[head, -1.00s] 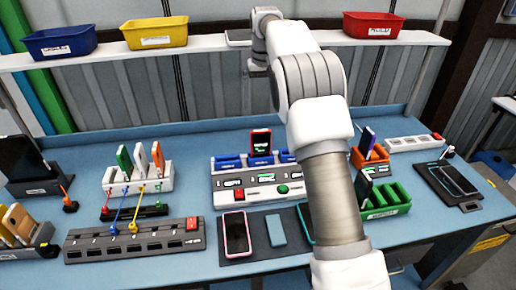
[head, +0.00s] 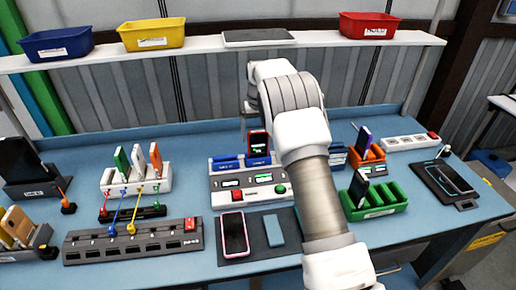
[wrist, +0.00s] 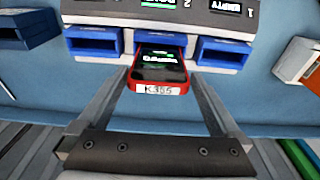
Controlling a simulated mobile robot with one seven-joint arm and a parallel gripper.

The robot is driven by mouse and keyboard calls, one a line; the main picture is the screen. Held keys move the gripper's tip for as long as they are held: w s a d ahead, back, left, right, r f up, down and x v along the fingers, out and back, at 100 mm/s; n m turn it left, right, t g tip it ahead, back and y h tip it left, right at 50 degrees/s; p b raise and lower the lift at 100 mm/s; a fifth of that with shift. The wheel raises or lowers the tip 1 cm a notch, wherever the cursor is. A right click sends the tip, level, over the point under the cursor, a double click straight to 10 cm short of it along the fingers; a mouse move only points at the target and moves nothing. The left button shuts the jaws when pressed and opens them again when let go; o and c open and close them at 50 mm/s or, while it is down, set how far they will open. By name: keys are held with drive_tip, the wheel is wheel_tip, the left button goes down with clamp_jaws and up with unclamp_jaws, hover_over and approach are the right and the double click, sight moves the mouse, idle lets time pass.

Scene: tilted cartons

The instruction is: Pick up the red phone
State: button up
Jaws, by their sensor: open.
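The red phone (head: 257,143) stands upright in the middle blue cradle of the grey dock (head: 225,196). In the wrist view the red phone (wrist: 160,72) shows its dark lit screen and a white label on its end. My gripper (wrist: 160,84) is open, with one finger to each side of the phone in that view. I see no contact, and the depth between the fingertips and the phone is unclear. In the head view my arm hides the dock's right part and much of the gripper.
A pink-framed phone (head: 234,234) lies on a dark mat in front of the dock. A green rack (head: 376,209) and an orange holder (head: 369,157) stand to the right. A shelf with a blue bin (head: 58,44), a yellow bin (head: 140,33) and a red bin (head: 366,25) runs behind.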

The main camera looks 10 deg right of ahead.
sight(258, 142)
drive_tip(key=f, duration=0.4)
drive_tip(key=shift+w+f+p, duration=0.1)
drive_tip(key=shift+w+p, duration=0.1)
drive_tip(key=shift+p, duration=0.15)
drive_tip(key=c, duration=1.4)
wheel_tip(258, 142, up, 10)
drive_tip(key=shift+d+r+b, duration=0.1)
drive_tip(key=shift+b, duration=0.4)
